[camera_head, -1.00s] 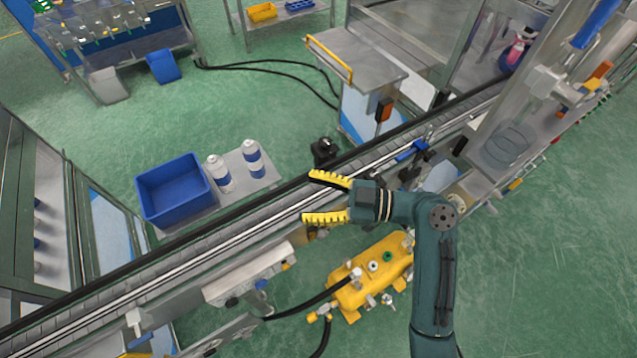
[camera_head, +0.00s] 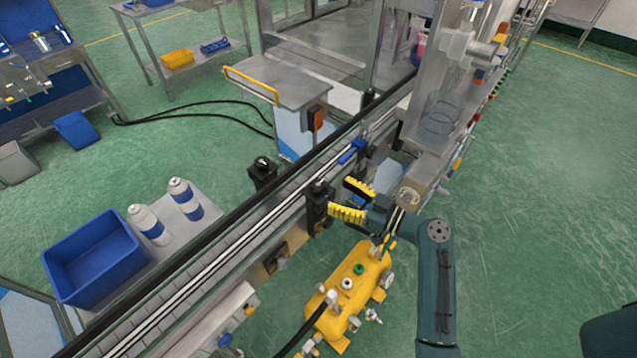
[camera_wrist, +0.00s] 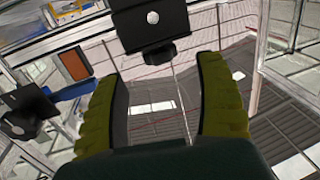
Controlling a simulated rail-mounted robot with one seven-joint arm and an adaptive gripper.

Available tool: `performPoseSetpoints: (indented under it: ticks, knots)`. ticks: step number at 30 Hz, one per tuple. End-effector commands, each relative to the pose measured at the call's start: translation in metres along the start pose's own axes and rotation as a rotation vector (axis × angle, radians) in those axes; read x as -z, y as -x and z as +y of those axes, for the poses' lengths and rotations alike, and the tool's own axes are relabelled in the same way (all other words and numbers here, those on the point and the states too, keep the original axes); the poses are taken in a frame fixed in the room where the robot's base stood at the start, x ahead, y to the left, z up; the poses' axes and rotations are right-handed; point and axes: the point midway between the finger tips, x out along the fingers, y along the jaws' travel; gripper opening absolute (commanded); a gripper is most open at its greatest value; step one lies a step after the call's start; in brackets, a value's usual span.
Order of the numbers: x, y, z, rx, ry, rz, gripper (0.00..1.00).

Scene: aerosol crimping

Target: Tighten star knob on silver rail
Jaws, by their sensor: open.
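The silver rail (camera_head: 205,275) runs diagonally along the conveyor. A black block with a dark round top (camera_head: 318,187) stands at the near side of the rail; it is too small to tell whether that top is the star knob. My gripper (camera_head: 347,200), with yellow ribbed fingers, is open and empty just right of this block. In the wrist view, my fingers (camera_wrist: 163,72) are spread, and a black block with a small silver disc (camera_wrist: 150,28) lies ahead, apart from them. No star shape is clear in either view.
A second black block (camera_head: 262,168) stands across the conveyor. A blue clamp-like part (camera_head: 352,150) sits farther up the rail. A yellow tank (camera_head: 350,285) stands below my arm. A blue bin (camera_head: 95,255) and two white bottles (camera_head: 148,224) are at left. A clear-walled machine (camera_head: 440,105) rises beyond.

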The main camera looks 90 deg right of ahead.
Motion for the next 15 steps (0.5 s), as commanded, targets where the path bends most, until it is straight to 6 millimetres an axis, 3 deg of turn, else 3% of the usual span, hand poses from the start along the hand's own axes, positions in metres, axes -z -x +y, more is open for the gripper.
performPoseSetpoints:
  ticks: [1,6,15]
  knots:
    - [0.002,-0.014,-0.002,0.007,0.002,0.000,0.71]
    - [0.001,-0.047,-0.001,0.004,0.001,-0.001,0.71]
    - [0.000,-0.063,0.000,0.000,0.000,0.000,0.71]
